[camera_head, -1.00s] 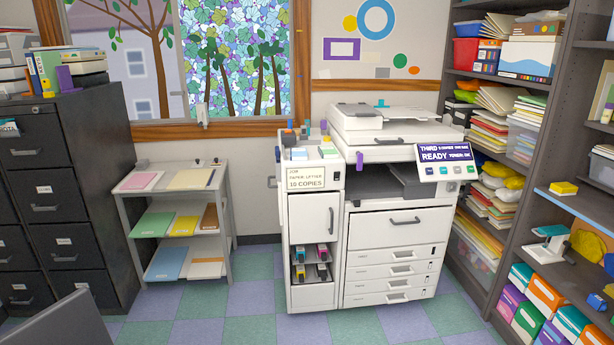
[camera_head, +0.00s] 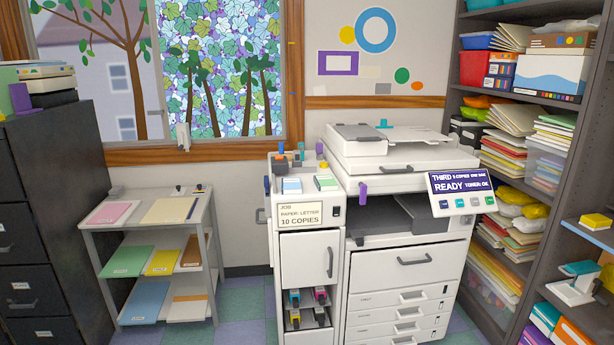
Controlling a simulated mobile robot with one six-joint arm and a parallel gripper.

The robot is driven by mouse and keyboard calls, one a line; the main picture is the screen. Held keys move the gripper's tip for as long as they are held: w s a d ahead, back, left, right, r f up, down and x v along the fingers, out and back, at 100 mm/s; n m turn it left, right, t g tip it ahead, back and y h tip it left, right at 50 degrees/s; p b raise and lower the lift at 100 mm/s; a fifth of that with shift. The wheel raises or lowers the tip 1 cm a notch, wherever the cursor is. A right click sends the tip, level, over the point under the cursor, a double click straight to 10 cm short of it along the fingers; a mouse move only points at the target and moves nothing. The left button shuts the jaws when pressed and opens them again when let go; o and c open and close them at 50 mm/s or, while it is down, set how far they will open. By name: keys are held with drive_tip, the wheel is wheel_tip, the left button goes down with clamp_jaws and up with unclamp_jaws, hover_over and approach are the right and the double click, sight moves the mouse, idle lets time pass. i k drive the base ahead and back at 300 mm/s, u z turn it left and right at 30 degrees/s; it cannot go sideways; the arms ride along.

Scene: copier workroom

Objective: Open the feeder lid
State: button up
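The white copier (camera_head: 400,258) stands against the back wall, right of the middle. Its top unit, the feeder lid (camera_head: 410,155), lies flat and looks closed. A dark handle (camera_head: 396,170) is on its front edge. A raised feeder part (camera_head: 358,138) sits on its left side, with a small teal piece (camera_head: 383,124) behind. A purple tab (camera_head: 363,190) hangs at the front left below the lid. The display (camera_head: 461,183) reads "READY". My gripper is not in view.
A white side cabinet (camera_head: 308,240) with small items on top adjoins the copier's left. A paper shelf cart (camera_head: 152,262) and dark filing cabinets (camera_head: 50,215) stand left. Full shelves (camera_head: 478,262) stand close on the right. Checkered floor (camera_head: 243,297) shows in front.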

sight(413, 148)
drive_tip(key=u, duration=0.1)
drive_tip(key=i, duration=1.4)
drive_tip(key=u, duration=0.05)
